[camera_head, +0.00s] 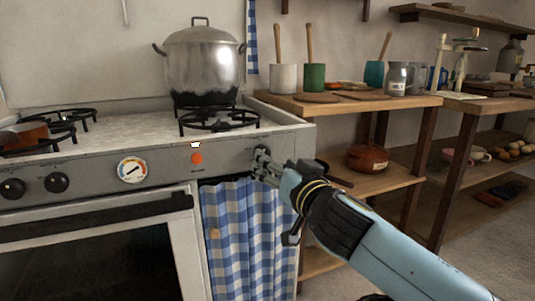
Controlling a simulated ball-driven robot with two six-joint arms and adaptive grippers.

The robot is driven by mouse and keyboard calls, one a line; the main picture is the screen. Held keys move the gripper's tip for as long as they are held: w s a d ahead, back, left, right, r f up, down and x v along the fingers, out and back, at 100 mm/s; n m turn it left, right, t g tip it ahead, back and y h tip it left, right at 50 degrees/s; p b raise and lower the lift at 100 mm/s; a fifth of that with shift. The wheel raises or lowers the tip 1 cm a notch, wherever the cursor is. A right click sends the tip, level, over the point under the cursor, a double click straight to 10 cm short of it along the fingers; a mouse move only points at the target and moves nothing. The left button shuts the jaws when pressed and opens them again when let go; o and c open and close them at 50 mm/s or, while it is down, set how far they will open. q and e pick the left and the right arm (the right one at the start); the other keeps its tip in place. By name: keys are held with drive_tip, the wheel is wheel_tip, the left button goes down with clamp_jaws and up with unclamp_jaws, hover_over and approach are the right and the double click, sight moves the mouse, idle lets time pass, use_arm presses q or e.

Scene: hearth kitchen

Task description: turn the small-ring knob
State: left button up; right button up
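The stove's front panel (95,176) carries black round knobs. Two knobs, the far-left knob (12,188) and the one beside it (57,182), are in plain view. At the panel's right end a dark knob (264,149) shows partly behind my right gripper (262,167). The gripper's fingers point left at this knob and overlap it in the picture; I cannot tell whether they touch it or how far apart they are. No label naming the small-ring knob is readable. My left gripper is not in view.
A round gauge (132,169) and an orange light (196,158) sit on the panel. A large steel pot (203,62) stands at the back of the hob. A checked curtain (240,235) hangs below the panel. A wooden shelf table (345,104) stands close to the right.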

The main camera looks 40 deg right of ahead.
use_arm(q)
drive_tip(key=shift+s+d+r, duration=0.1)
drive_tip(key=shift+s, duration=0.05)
use_arm(e)
drive_tip(key=x, duration=0.6)
drive_tip(key=c, duration=1.1)
drive_tip(key=shift+c, duration=0.2)
use_arm(q)
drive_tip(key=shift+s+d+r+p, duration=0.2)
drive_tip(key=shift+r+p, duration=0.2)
drive_tip(key=shift+p, duration=0.25)
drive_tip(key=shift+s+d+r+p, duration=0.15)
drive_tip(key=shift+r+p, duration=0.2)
drive_tip(key=shift+p, duration=0.25)
use_arm(e)
drive_tip(key=n, duration=1.3)
drive_tip(key=shift+w+a+n, duration=0.1)
drive_tip(key=shift+a+n, duration=0.1)
drive_tip(key=shift+n, duration=0.2)
